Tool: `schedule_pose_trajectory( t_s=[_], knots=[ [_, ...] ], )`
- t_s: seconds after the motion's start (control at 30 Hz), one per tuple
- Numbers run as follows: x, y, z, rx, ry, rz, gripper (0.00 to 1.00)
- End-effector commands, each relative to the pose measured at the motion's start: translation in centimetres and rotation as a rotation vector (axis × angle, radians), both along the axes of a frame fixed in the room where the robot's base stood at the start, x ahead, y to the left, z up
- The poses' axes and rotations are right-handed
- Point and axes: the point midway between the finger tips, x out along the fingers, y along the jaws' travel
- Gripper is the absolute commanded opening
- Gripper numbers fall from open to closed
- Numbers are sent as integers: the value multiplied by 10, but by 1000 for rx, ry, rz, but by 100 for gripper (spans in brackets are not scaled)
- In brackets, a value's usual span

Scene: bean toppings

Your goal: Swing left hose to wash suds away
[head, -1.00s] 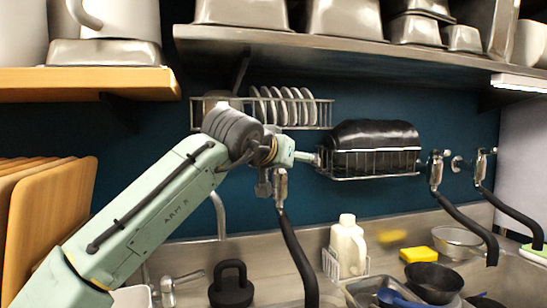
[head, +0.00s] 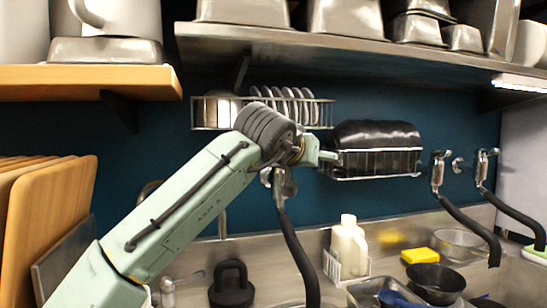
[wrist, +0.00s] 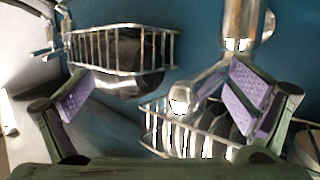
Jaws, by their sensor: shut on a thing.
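The left hose (head: 293,245) is black and hangs from a metal fitting (head: 283,185) in front of the blue wall, its lower part reaching down to the sink area. My gripper (head: 325,157) is at the fitting, just above and to its right. In the wrist view, my gripper (wrist: 165,88) shows two purple-padded fingers with a wide gap. The shiny metal fitting (wrist: 238,30) runs beside the right finger and its lever reaches between the pads. My gripper is shut on the left hose's fitting, though the contact is partly hidden. No suds can be made out.
Two more black hoses (head: 470,220) hang at the right. A wire basket (head: 375,163) with a black bundle and a plate rack (head: 318,114) are on the wall close to my gripper. A white bottle (head: 348,245), yellow sponge (head: 420,255) and black bowl (head: 435,278) stand below.

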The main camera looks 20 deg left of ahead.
Motion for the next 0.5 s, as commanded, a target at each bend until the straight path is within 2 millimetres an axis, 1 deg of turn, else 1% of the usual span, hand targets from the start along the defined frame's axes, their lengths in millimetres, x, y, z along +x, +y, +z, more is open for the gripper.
schedule_pose_trajectory(
  t_s=[0.03, 0.17, 0.37, 0.5],
  knots=[
    [-1, -8, -1, -1, 2, -14, 93],
    [0, -10, -1, -1, 3, -17, 93],
    [8, -21, 0, -3, 2, -22, 93],
    [4, -20, 1, -1, -3, -23, 93]
  ],
)
